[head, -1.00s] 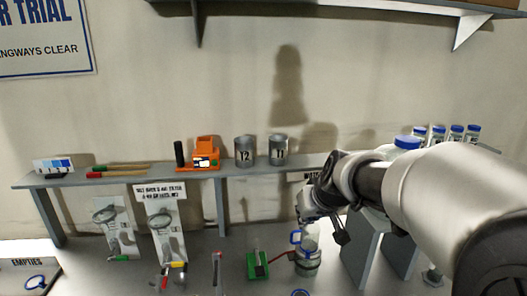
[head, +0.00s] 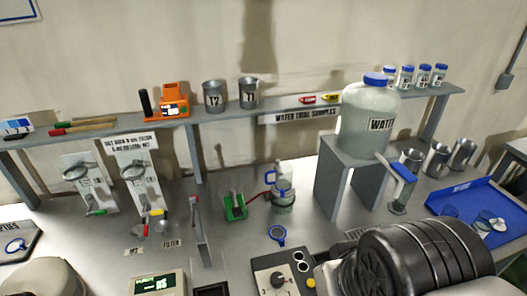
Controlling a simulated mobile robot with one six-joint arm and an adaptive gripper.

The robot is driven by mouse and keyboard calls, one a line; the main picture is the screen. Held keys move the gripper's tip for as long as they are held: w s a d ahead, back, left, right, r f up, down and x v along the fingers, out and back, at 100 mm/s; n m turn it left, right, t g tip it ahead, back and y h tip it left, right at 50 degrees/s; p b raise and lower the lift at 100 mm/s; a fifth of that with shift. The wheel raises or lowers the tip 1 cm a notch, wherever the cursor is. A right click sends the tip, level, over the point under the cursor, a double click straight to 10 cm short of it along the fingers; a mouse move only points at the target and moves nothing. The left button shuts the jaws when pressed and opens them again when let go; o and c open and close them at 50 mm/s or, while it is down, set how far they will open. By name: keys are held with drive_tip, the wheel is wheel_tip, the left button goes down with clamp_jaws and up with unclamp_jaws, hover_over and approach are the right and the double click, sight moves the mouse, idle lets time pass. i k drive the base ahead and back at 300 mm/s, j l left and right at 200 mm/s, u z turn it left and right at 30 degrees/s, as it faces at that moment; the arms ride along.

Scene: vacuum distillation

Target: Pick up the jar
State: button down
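My gripper is not in this view. Several small clear jars with blue lids (head: 406,77) stand upright in a row on the right end of the back shelf. A large clear carboy (head: 366,123) labelled WATER, with a blue cap, stands on a grey stand. A small glass vessel with blue fittings (head: 283,196) stands on the bench left of the stand. I cannot tell which of these is the task's jar.
The grey back shelf (head: 225,119) holds two metal cups and an orange device (head: 174,97). A blue tray (head: 447,203) with glassware lies at right, near metal beakers (head: 436,160). A control box (head: 283,277) and a digital display (head: 158,285) stand in front.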

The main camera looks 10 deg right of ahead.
sight(485, 222)
drive_tip(key=z, duration=0.45)
drive_tip(key=l+z, duration=0.1)
drive_tip(key=z, duration=0.35)
drive_tip(key=l+z, duration=0.1)
drive_tip(key=z, duration=0.35)
drive_tip(key=l+z, duration=0.1)
drive_tip(key=z, duration=0.3)
drive_tip(key=u, duration=1.85)
drive_tip(key=z, duration=1.85)
drive_tip(key=i+l+z, duration=0.05)
